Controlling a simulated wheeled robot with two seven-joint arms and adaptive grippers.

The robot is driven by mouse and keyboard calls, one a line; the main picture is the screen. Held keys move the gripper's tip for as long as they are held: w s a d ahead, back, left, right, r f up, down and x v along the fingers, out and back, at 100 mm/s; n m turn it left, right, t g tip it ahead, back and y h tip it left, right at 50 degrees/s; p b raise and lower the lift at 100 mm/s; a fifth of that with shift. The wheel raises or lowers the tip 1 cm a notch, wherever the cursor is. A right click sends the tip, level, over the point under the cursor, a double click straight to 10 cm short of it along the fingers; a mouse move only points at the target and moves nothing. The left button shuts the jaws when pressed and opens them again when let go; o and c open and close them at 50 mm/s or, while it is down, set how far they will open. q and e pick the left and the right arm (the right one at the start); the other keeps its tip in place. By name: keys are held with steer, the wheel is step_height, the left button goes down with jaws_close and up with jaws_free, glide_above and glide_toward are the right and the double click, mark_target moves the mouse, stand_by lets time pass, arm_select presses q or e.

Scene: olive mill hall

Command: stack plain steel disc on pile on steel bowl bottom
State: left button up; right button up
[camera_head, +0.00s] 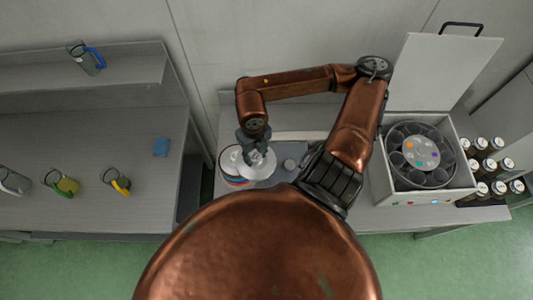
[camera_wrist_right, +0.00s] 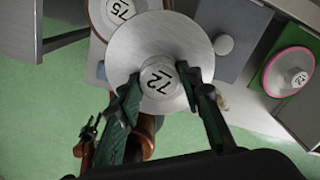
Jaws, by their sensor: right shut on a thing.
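My right gripper (camera_head: 256,152) is shut on the knob of the plain steel disc (camera_head: 260,170), a flat grey plate. The wrist view shows a disc marked 75 (camera_wrist_right: 98,14) partly behind the held disc. I cannot tell the gap between them. The bowl bottom is hidden. My left gripper is not in view.
A pink-rimmed disc (camera_wrist_right: 275,85) shows at the right of the wrist view. An open white machine (camera_head: 428,197) and dark jars (camera_head: 490,165) stand right; jugs (camera_head: 62,185) stand on the left bench.

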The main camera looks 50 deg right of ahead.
steer(key=w, duration=0.3)
steer(key=w+f, duration=0.1)
steer(key=w, duration=0.2)
steer(key=w+a+b, duration=0.1)
steer(key=w, duration=0.2)
steer(key=shift+w+f, duration=0.35)
steer(key=shift+f, duration=0.05)
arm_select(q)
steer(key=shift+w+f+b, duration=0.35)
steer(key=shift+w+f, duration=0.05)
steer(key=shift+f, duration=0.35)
arm_select(e)
steer(key=shift+f, duration=0.5)
steer(key=p, duration=0.3)
steer(key=m+p, duration=0.1)
steer(key=p, duration=0.3)
steer(key=shift+a+r+m, duration=0.15)
steer(key=shift+r+m, duration=0.1)
steer(key=shift+m, duration=0.05)
steer(key=shift+f+p, duration=0.3)
steer(key=shift+p, duration=0.45)
steer(key=shift+f+b, duration=0.75)
steer(key=shift+f, duration=0.55)
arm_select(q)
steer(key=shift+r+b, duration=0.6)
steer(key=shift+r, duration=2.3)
arm_select(e)
steer(key=shift+f, duration=0.65)
